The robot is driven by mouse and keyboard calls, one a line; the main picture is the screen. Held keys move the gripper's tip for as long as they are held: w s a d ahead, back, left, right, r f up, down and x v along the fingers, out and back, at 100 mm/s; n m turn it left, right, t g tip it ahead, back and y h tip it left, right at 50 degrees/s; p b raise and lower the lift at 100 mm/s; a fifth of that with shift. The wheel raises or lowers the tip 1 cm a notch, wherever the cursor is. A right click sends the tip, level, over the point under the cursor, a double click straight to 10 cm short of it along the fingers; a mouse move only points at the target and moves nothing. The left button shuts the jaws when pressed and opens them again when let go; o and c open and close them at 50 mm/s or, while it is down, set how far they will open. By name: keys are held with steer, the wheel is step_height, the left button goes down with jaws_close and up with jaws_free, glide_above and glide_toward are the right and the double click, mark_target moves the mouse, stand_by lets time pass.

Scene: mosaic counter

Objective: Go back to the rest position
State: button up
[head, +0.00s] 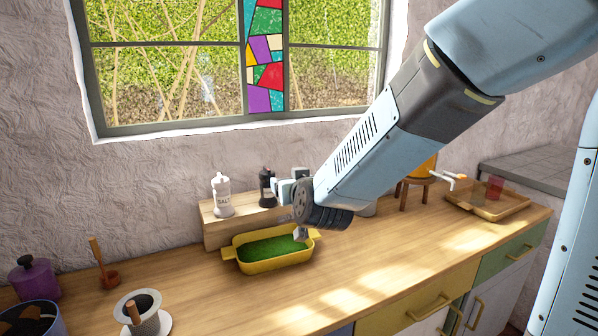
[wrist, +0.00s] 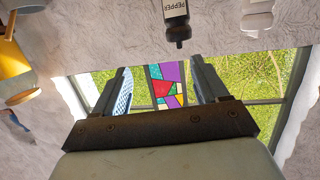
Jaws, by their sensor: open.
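My gripper (head: 286,188) is at the end of my arm, in front of the wall above the wooden counter. In the wrist view my gripper (wrist: 160,82) has its two fingers spread, with nothing between them but the window behind. A black pepper shaker (head: 267,188) stands upright on a small wooden shelf, just left of my gripper and partly hidden by it. In the wrist view, which is turned over, the pepper shaker (wrist: 177,15) is apart from the fingers. A white salt shaker (head: 222,196) stands at the shelf's left end.
A yellow dish with green contents (head: 275,268) sits on the counter (head: 215,300) below my gripper. An orange pot (wrist: 12,55) stands on a stool (head: 413,188) at right. A wooden tray (head: 520,209) is farther right. A purple pot (head: 35,278) and a white mortar (head: 150,323) are at left.

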steer(key=s+d+r+m+g+h, duration=0.1)
steer(key=s+d+g, duration=0.3)
steer(key=s+d, duration=0.8)
steer(key=s+d+r+m+g+h, duration=0.1)
steer(key=s+d+g, duration=0.4)
steer(key=s+d, duration=0.7)
steer(key=d+m+h, duration=0.1)
steer(key=d+h, duration=0.1)
steer(key=shift+r+h, duration=0.3)
steer(key=shift+h, duration=0.1)
